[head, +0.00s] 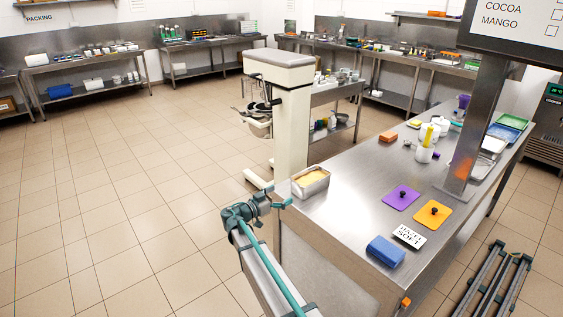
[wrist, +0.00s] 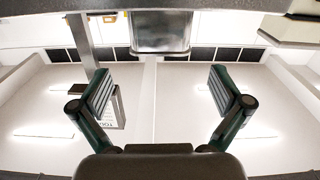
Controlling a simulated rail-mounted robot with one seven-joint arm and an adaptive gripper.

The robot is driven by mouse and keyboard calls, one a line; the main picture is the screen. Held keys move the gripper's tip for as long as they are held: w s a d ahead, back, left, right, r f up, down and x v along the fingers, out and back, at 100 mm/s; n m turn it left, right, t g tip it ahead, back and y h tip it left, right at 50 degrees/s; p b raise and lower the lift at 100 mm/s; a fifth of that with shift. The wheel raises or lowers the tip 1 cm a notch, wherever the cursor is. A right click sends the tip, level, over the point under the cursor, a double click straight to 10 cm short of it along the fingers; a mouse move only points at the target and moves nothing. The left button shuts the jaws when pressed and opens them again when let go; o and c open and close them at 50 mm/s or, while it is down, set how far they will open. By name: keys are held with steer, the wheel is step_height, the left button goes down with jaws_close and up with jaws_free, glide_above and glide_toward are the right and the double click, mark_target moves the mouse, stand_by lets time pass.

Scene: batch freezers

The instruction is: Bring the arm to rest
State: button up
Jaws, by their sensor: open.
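My gripper (head: 274,203) is at the end of my teal and grey arm, in the lower middle of the head view. It is over the floor, just left of the near corner of the steel counter (head: 330,225). In the wrist view both fingers of my gripper (wrist: 162,92) stand wide apart with nothing between them. A metal pan with yellow contents (head: 311,181) sits on the counter corner close to the gripper, apart from it.
On the counter lie a blue block (head: 385,251), a label card (head: 409,236), a purple mat (head: 402,198) and an orange mat (head: 433,213). A cream machine (head: 291,120) stands behind the pan. Tiled floor (head: 130,200) at left is clear.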

steer(key=s+d+f+n+g+y, duration=0.3)
steer(key=s+f+n, duration=0.1)
steer(key=s+f, duration=0.65)
steer(key=s+d+f+n+g+y, duration=0.2)
steer(key=s+d+f+n+g, duration=0.15)
steer(key=s+f, duration=0.65)
steer(key=s+d+f+n+g+y, duration=0.3)
steer(key=s+f+n+g, duration=0.1)
steer(key=s+f, duration=0.6)
steer(key=s+d+f+g+y, duration=0.1)
steer(key=s+f+g+y, duration=0.1)
steer(key=s, duration=1)
steer(key=s+d+f+m+g+y, duration=0.1)
steer(key=s+f, duration=0.3)
steer(key=s, duration=0.8)
steer(key=s+d+f+g+y, duration=0.1)
steer(key=s+f+g+y, duration=0.2)
steer(key=s, duration=0.9)
steer(key=shift+s+d+f+g, duration=0.3)
steer(key=shift+s+f+g, duration=0.1)
steer(key=shift+f+g, duration=0.15)
